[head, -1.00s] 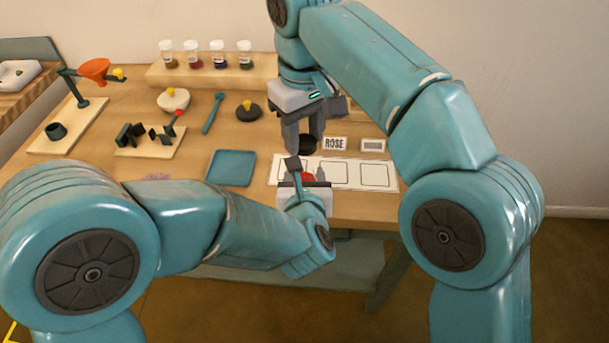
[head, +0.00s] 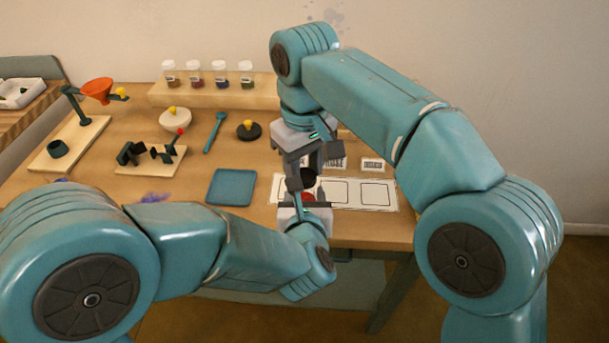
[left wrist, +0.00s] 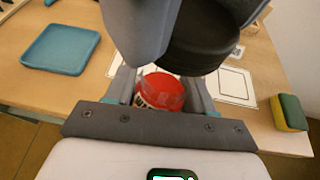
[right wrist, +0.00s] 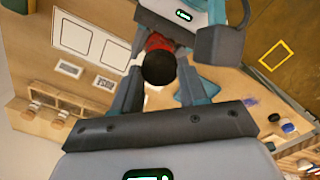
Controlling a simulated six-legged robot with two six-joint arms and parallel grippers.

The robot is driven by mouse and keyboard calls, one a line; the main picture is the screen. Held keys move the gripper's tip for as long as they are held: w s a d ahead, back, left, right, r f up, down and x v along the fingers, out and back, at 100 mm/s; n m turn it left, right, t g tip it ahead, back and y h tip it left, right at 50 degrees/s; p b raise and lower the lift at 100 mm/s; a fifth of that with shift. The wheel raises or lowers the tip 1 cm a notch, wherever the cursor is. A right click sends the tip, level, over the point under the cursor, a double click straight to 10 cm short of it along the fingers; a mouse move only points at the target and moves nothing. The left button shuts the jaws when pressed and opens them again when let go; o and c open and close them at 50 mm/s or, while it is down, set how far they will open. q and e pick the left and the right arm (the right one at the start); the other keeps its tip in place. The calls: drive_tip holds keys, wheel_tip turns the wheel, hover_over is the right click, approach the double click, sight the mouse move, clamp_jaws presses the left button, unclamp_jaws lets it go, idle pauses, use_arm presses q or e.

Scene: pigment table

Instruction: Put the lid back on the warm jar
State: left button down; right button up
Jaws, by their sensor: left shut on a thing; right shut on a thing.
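My left gripper (head: 304,203) is shut on a jar with a red body (left wrist: 162,91) and a white label. It holds the jar above the front edge of the table, and the red also shows in the head view (head: 308,197). My right gripper (head: 309,172) is shut on a round black lid (right wrist: 158,69), held directly over the jar. The lid also shows large and dark in the left wrist view (left wrist: 196,55). The lid is close to the jar's top; I cannot tell whether they touch. The jar's rim is hidden.
A blue tray (head: 231,188) lies left of the grippers, and a white card with printed boxes (head: 383,208) lies behind them. A rack of jars (head: 212,97) stands at the back. An orange funnel (head: 97,88) is far left. A sponge (left wrist: 289,112) lies right.

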sight(305, 174)
drive_tip(key=shift+f, duration=0.1)
drive_tip(key=shift+f, duration=0.85)
drive_tip(key=shift+f, duration=0.95)
idle(0.4)
drive_tip(key=m, duration=1.3)
drive_tip(key=shift+d, duration=0.1)
drive_tip(key=o, duration=1)
